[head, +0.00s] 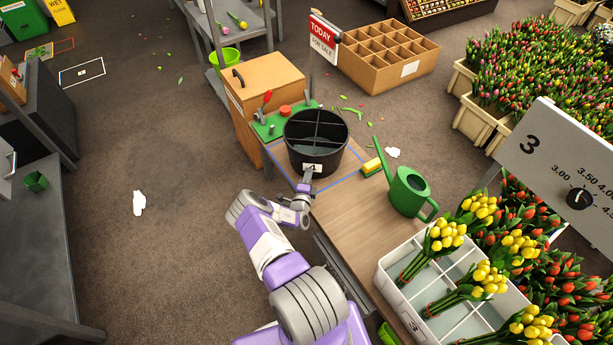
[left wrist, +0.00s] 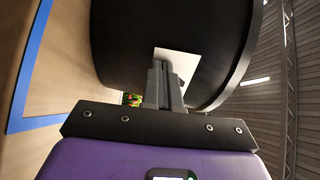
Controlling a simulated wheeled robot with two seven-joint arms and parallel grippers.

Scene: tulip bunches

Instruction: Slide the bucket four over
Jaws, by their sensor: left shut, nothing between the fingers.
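The black bucket (head: 334,156) with a white number label stands upright on the wooden table (head: 345,225). Its inside is split by dividers, and I see no flowers in it. It fills much of the left wrist view (left wrist: 120,40). My left gripper (head: 308,178) is shut and empty at the bucket's near side, its fingertips in front of the label. In the left wrist view the closed fingers (left wrist: 164,72) overlap the white label (left wrist: 182,62) and look to be at or very near the wall. A blue tape outline (head: 352,176) on the table surrounds the bucket's base.
A white divided crate (head: 388,275) holds yellow tulips at the near right.

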